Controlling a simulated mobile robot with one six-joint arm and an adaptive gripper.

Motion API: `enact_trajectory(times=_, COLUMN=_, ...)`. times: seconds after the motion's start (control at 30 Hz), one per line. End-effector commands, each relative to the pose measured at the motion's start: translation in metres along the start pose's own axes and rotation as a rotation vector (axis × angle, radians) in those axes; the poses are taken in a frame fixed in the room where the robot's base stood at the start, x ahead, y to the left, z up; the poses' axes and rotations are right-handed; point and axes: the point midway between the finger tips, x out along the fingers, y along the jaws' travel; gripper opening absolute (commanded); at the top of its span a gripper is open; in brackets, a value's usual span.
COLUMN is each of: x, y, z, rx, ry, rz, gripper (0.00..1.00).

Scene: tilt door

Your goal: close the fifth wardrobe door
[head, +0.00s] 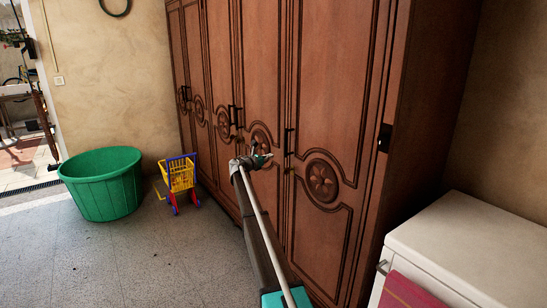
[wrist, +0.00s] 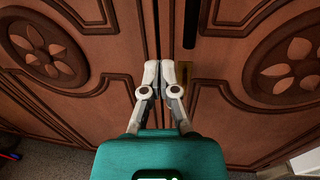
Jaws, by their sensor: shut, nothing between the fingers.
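A brown carved wooden wardrobe stands along the right side of the head view, its doors in a row. Counting from the left, the wide rightmost door (head: 335,80) appears to be the fifth; it also shows on the right in the wrist view (wrist: 235,50). It looks nearly flush with its left neighbour (head: 262,60); I cannot tell whether a small gap remains. A dark upright handle (head: 289,142) is at its left edge. My gripper (head: 266,155) is shut and empty. In the wrist view its fingertips (wrist: 160,68) are at the seam below the handle; contact is unclear.
A white chest-like unit (head: 480,235) with a red cloth (head: 408,292) stands close at the right. A green tub (head: 103,185) and a yellow toy cart (head: 180,178) stand on the left. The grey floor (head: 130,260) in front is open.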

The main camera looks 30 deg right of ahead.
Motion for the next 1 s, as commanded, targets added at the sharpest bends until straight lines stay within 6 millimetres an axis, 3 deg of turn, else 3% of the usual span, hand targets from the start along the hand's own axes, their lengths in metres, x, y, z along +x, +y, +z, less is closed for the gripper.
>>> enact_trajectory(times=0.5, x=-0.085, y=0.011, z=0.0, rx=0.0, ry=0.0, rz=0.0, gripper=0.0)
enact_trajectory(times=0.7, x=-0.102, y=0.014, z=0.0, rx=0.0, ry=0.0, rz=0.0, gripper=0.0)
enact_trajectory(times=1.0, x=-0.105, y=0.015, z=0.0, rx=0.0, ry=0.0, rz=-0.002, gripper=0.0)
